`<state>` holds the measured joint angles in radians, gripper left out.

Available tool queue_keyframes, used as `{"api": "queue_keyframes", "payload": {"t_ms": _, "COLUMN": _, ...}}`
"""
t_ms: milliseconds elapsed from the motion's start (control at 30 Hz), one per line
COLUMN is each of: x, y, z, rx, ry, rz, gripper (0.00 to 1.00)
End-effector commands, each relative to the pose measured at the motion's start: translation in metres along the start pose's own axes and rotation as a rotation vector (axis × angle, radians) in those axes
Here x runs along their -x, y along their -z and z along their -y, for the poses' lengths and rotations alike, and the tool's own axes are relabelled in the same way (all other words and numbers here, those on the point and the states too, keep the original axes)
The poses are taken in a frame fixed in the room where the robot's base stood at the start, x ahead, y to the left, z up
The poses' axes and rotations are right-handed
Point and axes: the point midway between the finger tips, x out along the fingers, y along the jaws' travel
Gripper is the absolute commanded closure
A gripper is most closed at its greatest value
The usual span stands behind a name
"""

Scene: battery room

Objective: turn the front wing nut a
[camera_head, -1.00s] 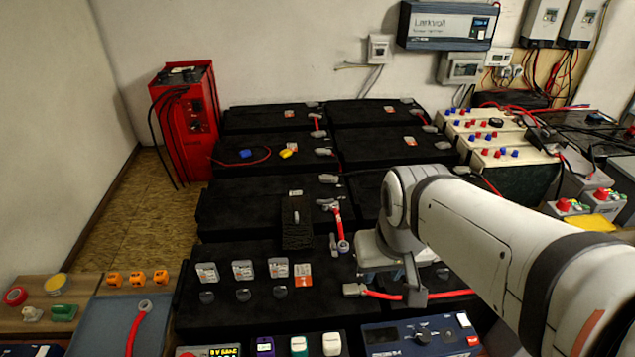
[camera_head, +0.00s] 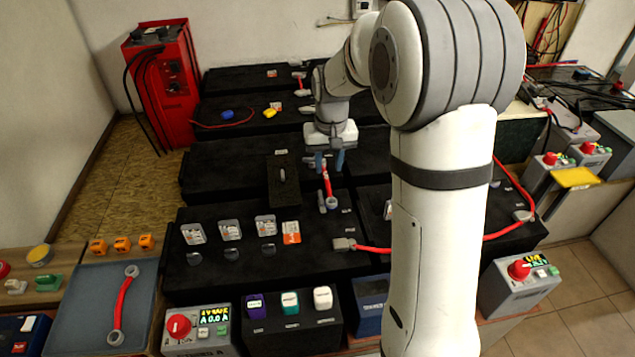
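My gripper (camera_head: 329,163) points down over the upper end of a short red cable link (camera_head: 327,184) on the black battery blocks. Its two blue-grey fingers are apart, one on each side of the link's upper end. I cannot tell whether they touch anything. The link's lower end is a grey ring lug (camera_head: 331,203). No wing nut is clear at this size; one may be hidden between the fingers. A small grey upright piece (camera_head: 282,175) stands on a dark plate (camera_head: 283,196) left of the gripper.
My arm covers the right middle of the view. A longer red cable (camera_head: 373,249) runs below the link. Several grey-white pieces (camera_head: 231,229) stand in a row front left. A red charger (camera_head: 163,85) stands at the back left. A blue tray (camera_head: 80,300) lies front left.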

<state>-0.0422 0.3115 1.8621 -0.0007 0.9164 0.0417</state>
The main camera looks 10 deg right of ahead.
Motion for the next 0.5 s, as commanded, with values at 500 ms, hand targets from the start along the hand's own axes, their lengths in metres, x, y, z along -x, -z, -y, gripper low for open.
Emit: {"api": "queue_keyframes", "payload": {"t_ms": 500, "x": -0.085, "y": 0.061, "z": 0.01, "rx": -0.001, "ry": -0.002, "rz": 0.053, "gripper": 0.67}}
